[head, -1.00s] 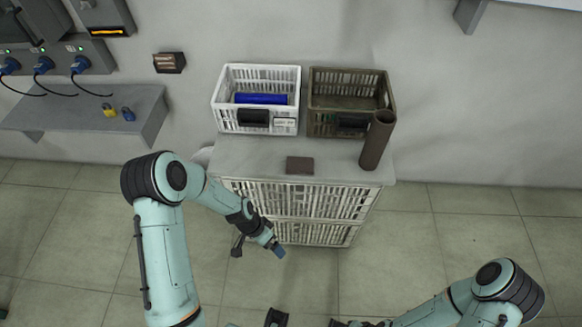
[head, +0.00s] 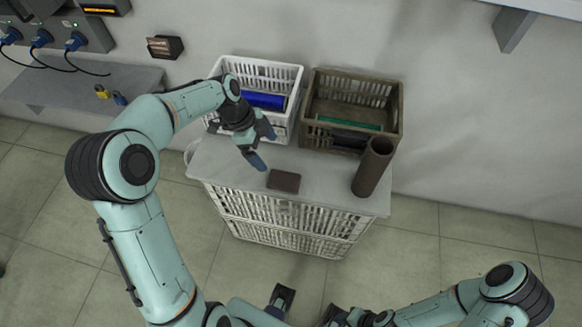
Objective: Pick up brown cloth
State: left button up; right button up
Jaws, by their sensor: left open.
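The brown cloth (head: 284,181) looks like a small dark brown rectangle lying flat on the grey top of the white slatted stand (head: 225,168). My left gripper (head: 263,147) is open and empty. It shows above the stand top, up and left of the cloth in the picture, apart from it. My right arm comes in from the lower right, and its dark end (head: 332,316) is at the bottom edge, partly cut off.
A white crate (head: 296,68) holding a blue roll (head: 264,101) and a brown crate (head: 396,92) stand at the back. A brown tube (head: 372,168) stands upright right of the cloth. A wall shelf (head: 60,84) with padlocks is at left.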

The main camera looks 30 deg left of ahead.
aim_at(283, 179)
pick_arm(q)
jog(key=x, duration=0.8)
jog(key=s+x, duration=0.1)
jog(key=x, duration=0.3)
jog(key=shift+d+f, duration=0.2)
jog(key=shift+d, duration=0.05)
jog(key=shift+d+f, duration=0.1)
jog(key=shift+f, duration=0.1)
jog(key=shift+f+b, duration=0.2)
jog(key=shift+b, duration=0.15)
jog(key=c, duration=1.1)
